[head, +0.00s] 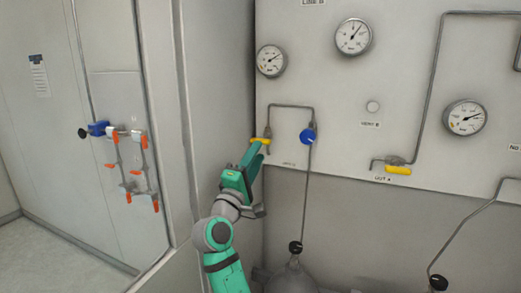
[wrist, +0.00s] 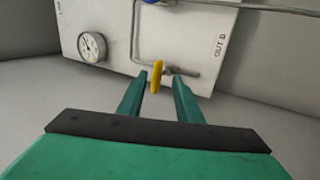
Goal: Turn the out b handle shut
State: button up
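The out b handle (head: 261,140) is a small yellow lever on a valve at the left edge of the white panel. In the wrist view the yellow handle (wrist: 157,75) stands between my fingertips, nearer the left finger, beside the label OUT B. My gripper (wrist: 161,77) is open, with a gap between the handle and the right finger. I cannot tell whether the left finger touches it. In the head view my green gripper (head: 257,151) reaches up to the handle from below and partly covers the valve area.
A blue knob (head: 308,136) sits on the pipe just right of the handle. A second yellow handle (head: 398,170) is at OUT A. Gauges (head: 271,60) are on the panel above. A gas cylinder (head: 292,275) stands below, and a wall edge (head: 215,110) is close on the left.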

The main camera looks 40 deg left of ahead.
jog(key=v, duration=0.6)
jog(key=shift+s+f, duration=0.2)
jog(key=shift+s, duration=0.05)
jog(key=shift+w, duration=0.1)
jog(key=shift+d, duration=0.2)
